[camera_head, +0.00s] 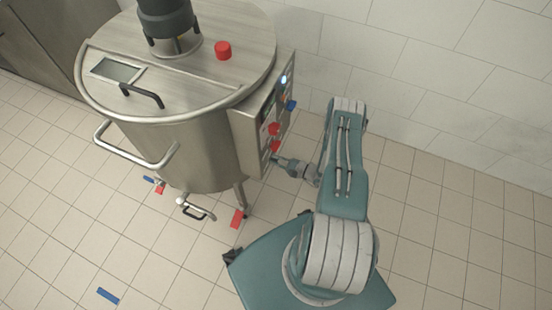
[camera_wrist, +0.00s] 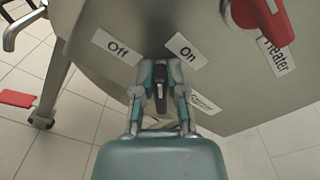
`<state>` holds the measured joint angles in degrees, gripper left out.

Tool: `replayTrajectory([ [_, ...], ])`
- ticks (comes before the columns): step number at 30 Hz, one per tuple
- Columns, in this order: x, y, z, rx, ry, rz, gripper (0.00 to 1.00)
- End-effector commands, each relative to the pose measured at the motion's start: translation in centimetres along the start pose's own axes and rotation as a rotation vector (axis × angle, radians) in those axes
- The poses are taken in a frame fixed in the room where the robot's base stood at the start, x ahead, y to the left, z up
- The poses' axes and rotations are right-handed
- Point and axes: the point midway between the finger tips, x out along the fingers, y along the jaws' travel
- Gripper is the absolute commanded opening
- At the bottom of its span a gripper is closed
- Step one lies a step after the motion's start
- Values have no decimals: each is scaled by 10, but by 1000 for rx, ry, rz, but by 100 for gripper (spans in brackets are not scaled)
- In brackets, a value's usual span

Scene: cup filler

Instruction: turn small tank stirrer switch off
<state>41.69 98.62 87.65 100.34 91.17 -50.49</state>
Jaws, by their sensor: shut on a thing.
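The small tank (camera_head: 190,150) is a steel vessel with a control panel (camera_head: 250,133) on its right side. My gripper (camera_head: 276,161) is at the lower part of this panel. In the wrist view, my gripper (camera_wrist: 160,75) is shut on the stirrer switch, a dark handle (camera_wrist: 160,93) between its fingers. The "Off" label (camera_wrist: 118,47) is to the left of the fingertips and the "On" label (camera_wrist: 186,51) is just to their right. A third label (camera_wrist: 203,104) is partly hidden by the right finger. The fingers cover much of the switch, so its exact setting is unclear.
A red switch (camera_wrist: 262,17) with a "Heater" label (camera_wrist: 273,57) is at the upper right of the wrist view. A red button (camera_head: 223,50) sits on the tank lid. Wall tiles (camera_head: 430,80) rise behind. The floor (camera_head: 440,230) to the right is clear.

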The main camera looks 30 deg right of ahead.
Motion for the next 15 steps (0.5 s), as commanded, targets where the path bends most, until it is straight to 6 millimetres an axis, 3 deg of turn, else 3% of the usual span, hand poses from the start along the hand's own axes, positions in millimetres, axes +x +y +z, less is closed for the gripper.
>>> replayTrajectory([
  [15, 0, 10, -2, -481, 1, 5, 0],
])
